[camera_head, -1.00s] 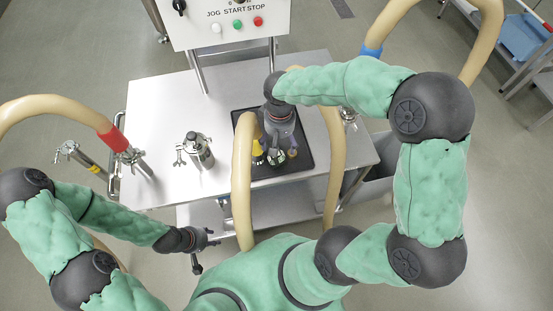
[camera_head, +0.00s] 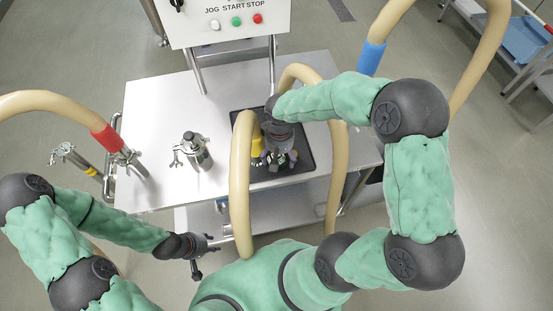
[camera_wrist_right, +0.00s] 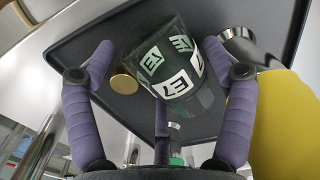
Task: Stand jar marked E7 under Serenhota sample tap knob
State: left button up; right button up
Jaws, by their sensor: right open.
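The jar marked E7 (camera_wrist_right: 176,72) is dark greenish glass with white labels, shown upside down at the top middle of the right wrist view. It is on the black tray (camera_wrist_right: 98,36). My right gripper (camera_wrist_right: 165,95) is open, with its purple-padded fingers spread around the jar's near side; I see no clear grip. In the head view my right gripper (camera_head: 276,158) is over the tray and hides most of the jar. My left gripper (camera_head: 212,254) appears open and empty, in front of the table's near edge. I cannot make out the Serenhota name on any tap.
A yellow object (camera_wrist_right: 275,120) stands close beside my right gripper. A gold disc (camera_wrist_right: 124,81) and a steel round part (camera_wrist_right: 240,45) lie near the jar. A steel valve fitting (camera_head: 193,152) stands on the steel table (camera_head: 150,105). Tan hoses (camera_head: 242,190) arch close to my right gripper.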

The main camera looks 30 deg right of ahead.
jog(key=c, duration=1.1)
pick_arm(q)
notch_tip(320, 180, up, 6)
jog(key=p, duration=0.6)
pick_arm(e)
notch_tip(320, 180, up, 18)
